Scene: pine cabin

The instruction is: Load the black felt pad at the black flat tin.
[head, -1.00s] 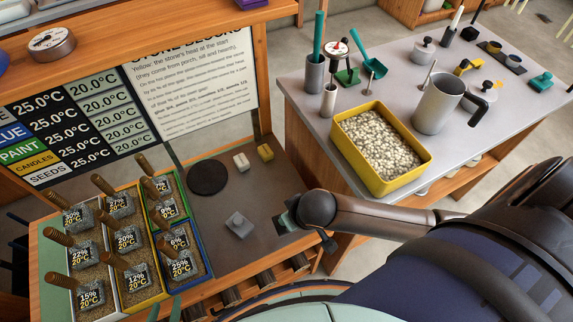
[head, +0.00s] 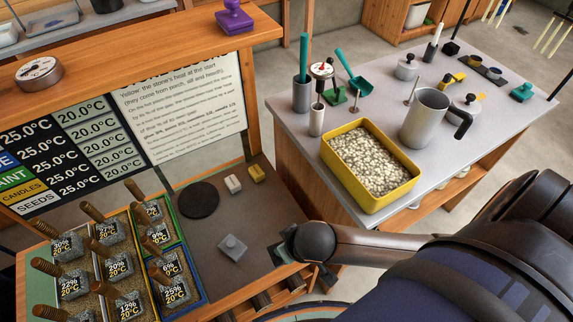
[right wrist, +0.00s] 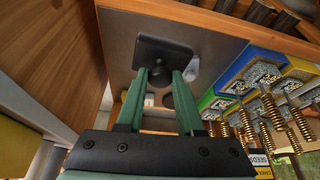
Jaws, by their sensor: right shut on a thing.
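My right gripper (head: 279,255) is at the right edge of the grey work surface, beside a grey knobbed block. In the right wrist view its green fingers (right wrist: 158,88) are shut on a flat black square piece with rounded corners (right wrist: 165,55), which looks like the black felt pad. In the head view this piece is mostly hidden by the hand. A flat, dark round disc (head: 199,200) lies farther back on the surface, apart from the gripper. I cannot tell whether it is the black flat tin. My left gripper is not in view.
The grey knobbed block (head: 233,247) is just left of the gripper. White (head: 232,183) and yellow (head: 256,172) blocks lie near the disc. Sand trays with spring-handled blocks (head: 69,283) fill the left. A yellow bin (head: 368,200) of pale stones stands on the right table.

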